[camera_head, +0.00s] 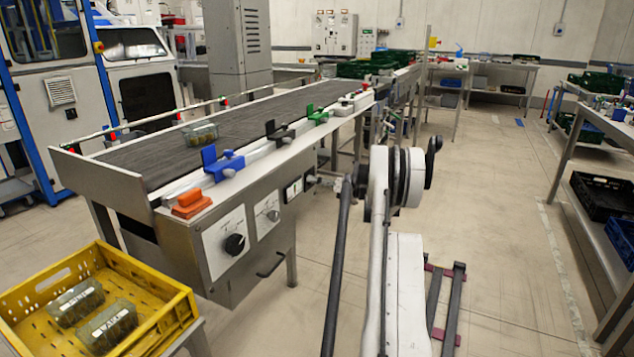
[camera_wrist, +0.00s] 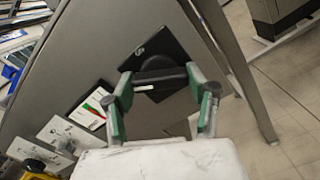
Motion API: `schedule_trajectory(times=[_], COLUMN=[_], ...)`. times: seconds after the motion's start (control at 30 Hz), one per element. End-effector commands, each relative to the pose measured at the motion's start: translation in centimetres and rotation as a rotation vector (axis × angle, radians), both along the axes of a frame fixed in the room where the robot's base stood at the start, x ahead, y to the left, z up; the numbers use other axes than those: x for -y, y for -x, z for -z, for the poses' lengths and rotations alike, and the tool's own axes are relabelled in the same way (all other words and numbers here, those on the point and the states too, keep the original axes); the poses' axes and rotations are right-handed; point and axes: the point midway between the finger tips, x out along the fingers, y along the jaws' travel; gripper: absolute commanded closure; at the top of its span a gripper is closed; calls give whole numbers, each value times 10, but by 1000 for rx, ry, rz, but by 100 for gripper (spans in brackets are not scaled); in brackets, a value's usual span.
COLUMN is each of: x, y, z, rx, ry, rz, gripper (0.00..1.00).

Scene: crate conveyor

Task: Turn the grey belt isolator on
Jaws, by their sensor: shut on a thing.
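The belt isolator is a round dark grey knob with a bar-like handle (camera_wrist: 160,77) on a black square plate (camera_wrist: 180,58) on the conveyor's side panel, seen in the wrist view. My gripper (camera_wrist: 160,79) has its two green-padded fingers at either end of the handle and is shut on it. The handle lies roughly crosswise in the wrist view. Plate markings are too small to read. In the head view my gripper (camera_head: 325,180) is at the far right end of the panel, and the isolator is mostly hidden.
A large black knob (camera_head: 235,243), a smaller dial (camera_head: 272,213) and a gauge plate (camera_head: 293,190) sit left along the panel. A drawer-like handle (camera_head: 270,265) juts below. A yellow crate (camera_head: 178,313) stands front left.

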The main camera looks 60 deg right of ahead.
Motion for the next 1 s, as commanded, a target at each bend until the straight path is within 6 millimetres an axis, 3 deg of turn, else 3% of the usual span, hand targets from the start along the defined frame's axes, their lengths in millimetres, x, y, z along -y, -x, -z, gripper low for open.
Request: schedule_trajectory(times=[1.0], x=[0], y=[1], z=[1], rx=[-133], ry=[-884], rz=[-1], gripper=[75])
